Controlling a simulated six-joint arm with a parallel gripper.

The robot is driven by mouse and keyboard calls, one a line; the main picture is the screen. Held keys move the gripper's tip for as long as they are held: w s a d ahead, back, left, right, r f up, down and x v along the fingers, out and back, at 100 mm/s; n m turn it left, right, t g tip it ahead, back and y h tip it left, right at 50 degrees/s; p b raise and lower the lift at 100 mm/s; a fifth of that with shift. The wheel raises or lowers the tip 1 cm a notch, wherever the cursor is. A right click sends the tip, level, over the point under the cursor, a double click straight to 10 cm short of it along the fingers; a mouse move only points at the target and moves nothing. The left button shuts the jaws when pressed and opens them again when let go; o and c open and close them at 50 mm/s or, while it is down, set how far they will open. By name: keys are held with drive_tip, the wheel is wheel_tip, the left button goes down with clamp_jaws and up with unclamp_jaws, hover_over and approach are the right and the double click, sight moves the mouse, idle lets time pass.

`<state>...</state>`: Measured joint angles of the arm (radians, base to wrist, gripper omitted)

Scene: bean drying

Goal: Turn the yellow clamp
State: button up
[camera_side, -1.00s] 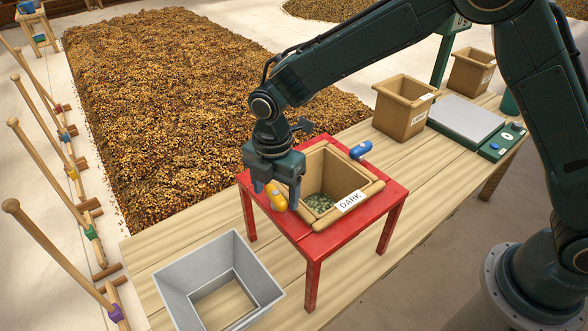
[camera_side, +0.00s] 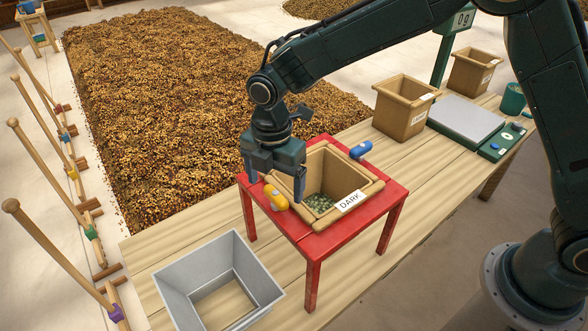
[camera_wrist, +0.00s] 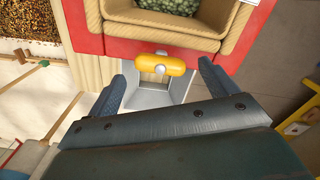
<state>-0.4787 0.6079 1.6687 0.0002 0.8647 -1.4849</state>
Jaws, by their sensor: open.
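The yellow clamp (camera_side: 276,197) sits on the red stand (camera_side: 316,245) beside the wooden bin labelled DARK (camera_side: 349,175). In the wrist view the yellow clamp (camera_wrist: 163,65) lies crosswise, its long side roughly along the bin's near wall, with a pale knob at its middle. My gripper (camera_side: 275,189) is open and empty, just above and behind the clamp in the side view. In the wrist view the fingertips of my gripper (camera_wrist: 162,74) stand to either side of the clamp, apart from it. A blue clamp (camera_side: 361,150) is at the bin's far side.
Greenish beans (camera_side: 319,202) lie in the DARK bin. An open grey bin (camera_side: 176,288) stands on the wooden table (camera_side: 425,165) in front of the stand. Another wooden bin (camera_side: 403,108) and a green scale (camera_side: 466,122) stand to the right. Beans are spread on the floor (camera_side: 170,90).

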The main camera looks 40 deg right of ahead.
sight(275, 193)
drive_tip(key=shift+r, duration=1.75)
drive_tip(key=shift+d+r, duration=0.3)
drive_tip(key=shift+r, duration=0.05)
drive_tip(key=s+d+r+m+t, duration=0.3)
drive_tip(key=s+d+r+m, duration=0.75)
drive_tip(key=d+r, duration=0.3)
drive_tip(key=s+d+m+t, duration=0.1)
drive_tip(key=s+d+m, duration=0.3)
drive_tip(key=s+m, duration=0.2)
drive_tip(key=s+d+m+t, duration=0.1)
drive_tip(key=s+d+m, duration=0.3)
drive_tip(key=s, duration=0.5)
drive_tip(key=shift+d+r+m+t, duration=0.2)
drive_tip(key=shift+d+m+t, duration=0.1)
drive_tip(key=shift+m, duration=0.65)
